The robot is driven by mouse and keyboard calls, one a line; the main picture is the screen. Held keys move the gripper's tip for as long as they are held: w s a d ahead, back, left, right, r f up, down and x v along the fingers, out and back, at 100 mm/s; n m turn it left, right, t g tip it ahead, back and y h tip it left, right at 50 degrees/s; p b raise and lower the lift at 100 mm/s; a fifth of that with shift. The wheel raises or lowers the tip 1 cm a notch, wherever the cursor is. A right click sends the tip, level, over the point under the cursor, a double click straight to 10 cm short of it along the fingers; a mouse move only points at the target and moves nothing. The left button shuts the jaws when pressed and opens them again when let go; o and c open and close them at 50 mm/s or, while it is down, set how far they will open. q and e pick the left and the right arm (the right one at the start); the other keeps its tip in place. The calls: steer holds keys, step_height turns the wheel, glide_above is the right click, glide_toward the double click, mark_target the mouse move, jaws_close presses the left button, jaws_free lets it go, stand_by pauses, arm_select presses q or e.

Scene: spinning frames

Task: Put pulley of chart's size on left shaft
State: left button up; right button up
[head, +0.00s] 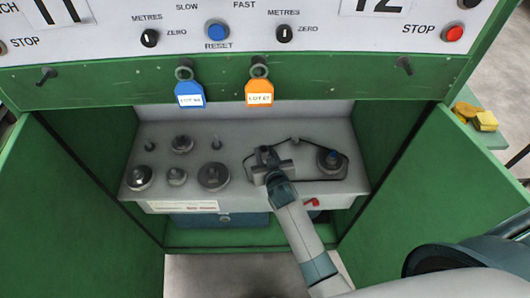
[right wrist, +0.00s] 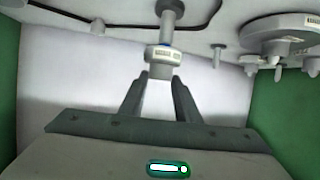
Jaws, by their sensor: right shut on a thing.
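My right gripper (head: 274,166) reaches down over the right-hand part of the grey shelf, at the left end of the dark belt. In the head view the gripper hides both. Other pulleys of several sizes, such as a large one (head: 213,177) and a back one (head: 182,144), stand on the shelf's left half. My left gripper is not in view.
Green cabinet doors (head: 65,190) flank the opening. Blue (head: 190,94) and orange (head: 259,92) tags hang above. A red lever (head: 312,202) and white card (head: 183,206) are at the shelf front.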

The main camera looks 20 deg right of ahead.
steer(key=shift+f+b, duration=2)
steer(key=shift+f, duration=0.65)
stand_by(0.4)
stand_by(0.4)
steer(key=o, duration=1.8)
steer(key=shift+c, duration=0.2)
steer(key=shift+r+p, duration=4.85)
steer(key=shift+r, duration=0.15)
